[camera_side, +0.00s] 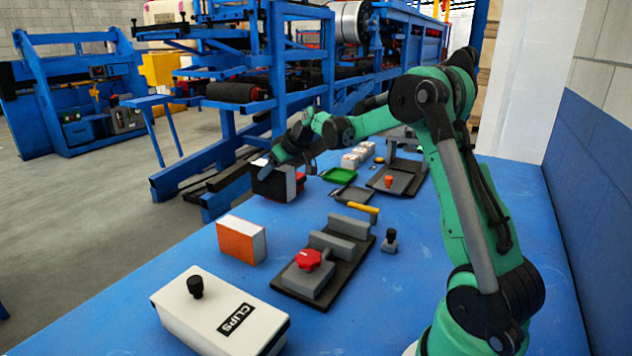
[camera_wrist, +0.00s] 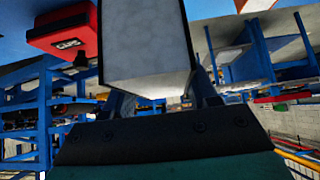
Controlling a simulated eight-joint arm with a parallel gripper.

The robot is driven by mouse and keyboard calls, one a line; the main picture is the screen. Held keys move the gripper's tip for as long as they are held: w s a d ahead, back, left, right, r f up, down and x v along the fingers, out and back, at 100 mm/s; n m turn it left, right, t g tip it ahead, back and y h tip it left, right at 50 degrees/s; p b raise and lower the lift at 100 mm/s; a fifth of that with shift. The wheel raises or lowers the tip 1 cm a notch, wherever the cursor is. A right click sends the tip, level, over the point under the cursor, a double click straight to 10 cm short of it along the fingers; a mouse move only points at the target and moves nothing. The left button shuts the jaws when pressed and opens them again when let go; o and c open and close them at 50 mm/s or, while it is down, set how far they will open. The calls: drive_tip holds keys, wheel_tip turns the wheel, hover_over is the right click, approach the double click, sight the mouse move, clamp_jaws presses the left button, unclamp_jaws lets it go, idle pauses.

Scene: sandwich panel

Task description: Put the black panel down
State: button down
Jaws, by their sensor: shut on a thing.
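The black panel (camera_side: 270,184) shows in the side view as an upright block with a dark face and a pale edge, at the far left edge of the blue table. My gripper (camera_side: 280,164) is above it, pointing down, shut on its top. In the wrist view, my gripper (camera_wrist: 163,97) has a finger on either side of the panel's pale grey-white body (camera_wrist: 145,45). Its black face does not show clearly there. I cannot tell whether its lower edge touches the table or hangs just above it.
A red box (camera_wrist: 66,28) stands close beside the held panel. An orange-and-white panel (camera_side: 242,241) stands nearer on the blue table (camera_side: 420,290). A clamp fixture (camera_side: 322,262), a white CLIPS box (camera_side: 215,310) and a green tray (camera_side: 338,175) are also there. Bare table lies between the panels.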

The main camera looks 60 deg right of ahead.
wheel_tip(320, 180, down, 9)
drive_tip(key=shift+r, duration=0.2)
drive_tip(key=shift+f, duration=0.1)
drive_tip(key=shift+c, duration=1.2)
unclamp_jaws()
